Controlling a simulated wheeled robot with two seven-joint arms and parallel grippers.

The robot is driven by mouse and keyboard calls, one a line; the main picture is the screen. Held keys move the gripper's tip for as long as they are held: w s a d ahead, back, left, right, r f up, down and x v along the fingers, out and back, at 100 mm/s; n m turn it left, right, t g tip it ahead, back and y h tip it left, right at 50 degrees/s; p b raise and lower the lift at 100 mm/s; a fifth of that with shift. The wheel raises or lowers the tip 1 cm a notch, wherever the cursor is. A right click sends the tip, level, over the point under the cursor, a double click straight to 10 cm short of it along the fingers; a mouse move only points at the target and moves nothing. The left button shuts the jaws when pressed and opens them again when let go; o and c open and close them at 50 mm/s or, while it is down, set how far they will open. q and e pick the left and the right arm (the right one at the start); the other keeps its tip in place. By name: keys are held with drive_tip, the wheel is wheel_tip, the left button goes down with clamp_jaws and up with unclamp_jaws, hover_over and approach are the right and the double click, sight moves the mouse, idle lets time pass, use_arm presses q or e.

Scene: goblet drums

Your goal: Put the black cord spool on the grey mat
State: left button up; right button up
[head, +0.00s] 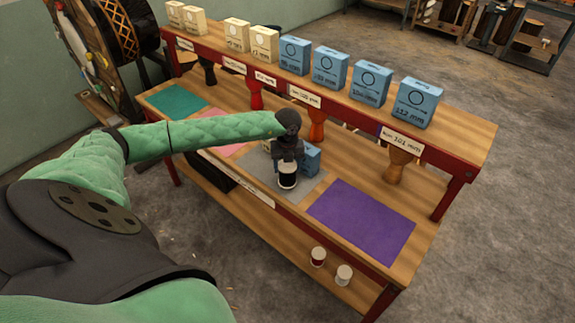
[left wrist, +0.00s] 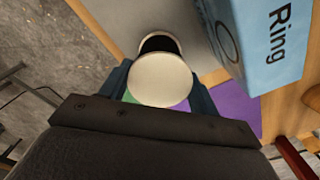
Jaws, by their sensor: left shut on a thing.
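The black cord spool (head: 288,181) has white ends and a dark middle. My left gripper (head: 287,165) is shut on it, over the front part of the grey mat (head: 258,181). In the left wrist view the spool (left wrist: 160,75) sits between the two fingers of my gripper (left wrist: 160,88), its white end facing the camera. The spool looks upright; I cannot tell whether its base touches the mat. A blue box (head: 311,157) stands on the mat just behind and right of the spool; it is large in the left wrist view (left wrist: 262,45). My right gripper is not in view.
A purple mat (head: 362,221) lies to the right, pink (head: 226,138) and teal (head: 176,102) mats to the left. An upper shelf holds cream and blue boxes (head: 368,82). Goblet drums (head: 400,160) stand below it. A red spool (head: 318,256) and a white spool (head: 344,275) stand on the lower shelf.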

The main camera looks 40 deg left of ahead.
use_arm(q)
drive_tip(key=shift+f, duration=0.5)
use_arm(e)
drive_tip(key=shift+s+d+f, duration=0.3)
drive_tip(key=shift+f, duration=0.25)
use_arm(q)
drive_tip(key=shift+f, duration=0.1)
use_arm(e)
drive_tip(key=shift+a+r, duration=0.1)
use_arm(q)
drive_tip(key=o, duration=0.8)
drive_tip(key=shift+o, duration=1.3)
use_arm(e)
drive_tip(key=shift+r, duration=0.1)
